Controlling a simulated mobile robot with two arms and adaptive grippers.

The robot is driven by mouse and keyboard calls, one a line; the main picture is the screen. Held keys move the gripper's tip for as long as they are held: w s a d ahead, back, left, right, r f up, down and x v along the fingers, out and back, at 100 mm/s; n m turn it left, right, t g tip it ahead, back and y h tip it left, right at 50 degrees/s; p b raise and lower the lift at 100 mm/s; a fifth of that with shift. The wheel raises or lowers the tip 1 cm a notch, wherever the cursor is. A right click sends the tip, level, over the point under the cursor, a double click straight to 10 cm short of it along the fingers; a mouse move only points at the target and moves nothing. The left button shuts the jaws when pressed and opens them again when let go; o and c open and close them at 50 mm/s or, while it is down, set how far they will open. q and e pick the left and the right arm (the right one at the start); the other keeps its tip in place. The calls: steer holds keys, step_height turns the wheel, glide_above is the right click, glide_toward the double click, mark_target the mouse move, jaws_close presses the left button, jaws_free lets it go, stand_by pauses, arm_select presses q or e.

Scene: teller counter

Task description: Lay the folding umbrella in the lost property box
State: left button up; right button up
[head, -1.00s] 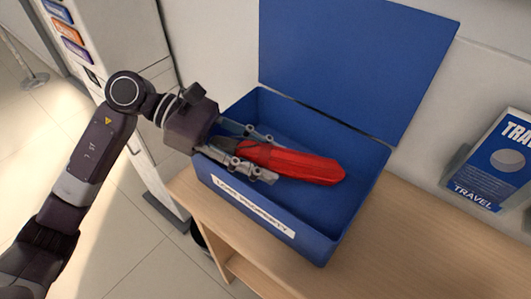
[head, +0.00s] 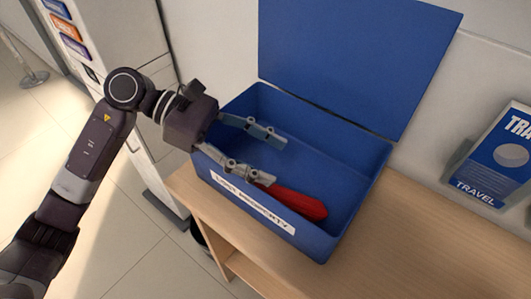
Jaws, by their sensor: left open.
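The red folding umbrella (head: 298,203) lies inside the blue lost property box (head: 352,205), along its front wall. Its left end is hidden behind my left gripper and the box's front wall. The box stands on the wooden counter with its lid (head: 355,62) raised at the back and a white label on its front. My left gripper (head: 281,158) is open over the left part of the box, its fingers spread and empty, the lower finger close above the umbrella's hidden end. I cannot tell whether that finger touches it. My right gripper is not in view.
A blue travel leaflet holder (head: 494,160) stands at the right against the wall. The wooden counter (head: 415,245) is bare in front of it. A pale cabinet (head: 125,75) stands at the left behind my left arm.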

arm_select(q)
steer(key=shift+r+p, duration=0.5)
steer(key=shift+p, duration=0.1)
steer(key=shift+w+a+f+b, duration=0.1)
steer(key=shift+w+a+b, duration=0.25)
steer(key=shift+a+b, duration=0.45)
steer(key=b+v, duration=0.3)
steer(key=v, duration=0.7)
steer(key=shift+r, duration=0.25)
steer(key=shift+s+a, duration=0.1)
steer(key=shift+a, duration=0.05)
